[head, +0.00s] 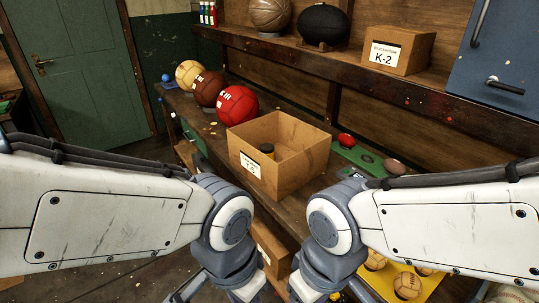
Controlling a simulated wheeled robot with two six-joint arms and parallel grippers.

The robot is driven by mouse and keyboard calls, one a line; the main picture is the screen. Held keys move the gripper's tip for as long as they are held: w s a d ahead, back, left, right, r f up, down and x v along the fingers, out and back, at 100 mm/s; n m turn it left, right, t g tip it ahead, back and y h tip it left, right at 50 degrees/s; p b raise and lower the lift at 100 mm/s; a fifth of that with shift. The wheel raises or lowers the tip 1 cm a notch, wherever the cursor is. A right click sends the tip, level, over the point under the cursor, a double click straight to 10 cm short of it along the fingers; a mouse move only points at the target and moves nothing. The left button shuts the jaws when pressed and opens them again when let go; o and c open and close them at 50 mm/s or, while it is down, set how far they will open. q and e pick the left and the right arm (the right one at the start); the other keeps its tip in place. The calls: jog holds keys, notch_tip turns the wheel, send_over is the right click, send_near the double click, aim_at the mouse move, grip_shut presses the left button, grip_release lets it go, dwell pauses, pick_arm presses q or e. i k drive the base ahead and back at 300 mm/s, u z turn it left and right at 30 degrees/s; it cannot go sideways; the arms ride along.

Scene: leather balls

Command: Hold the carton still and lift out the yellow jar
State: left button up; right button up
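The open cardboard carton (292,178) stands on the wooden bench in the middle of the head view, with a white label on its front. The yellow jar (268,155) is inside it near the left wall. Its dark lid and a little yellow show; the carton's front wall hides the lower part. My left gripper (184,291) and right gripper (362,291) are only partly in view at the bottom edge, below and in front of the carton. Their fingertips are cut off, and neither touches the carton or jar in view.
Red (238,105), brown (208,88) and tan (188,73) balls stand left of the carton. A green tray (352,153) with red items lies to its right. A shelf above holds balls and a K-2 box (398,50). A yellow tray (385,283) with balls is lower right.

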aim_at(268, 149)
jog(key=u, duration=0.35)
jog(key=k, duration=0.45)
jog(key=u, duration=1)
jog(key=k, duration=0.9)
jog(key=u, duration=0.5)
jog(key=i, duration=1.6)
jog(key=z, duration=0.5)
jog(key=i, duration=1.75)
jog(key=z, duration=1.35)
jog(key=i, duration=1)
jog(key=z, duration=1.1)
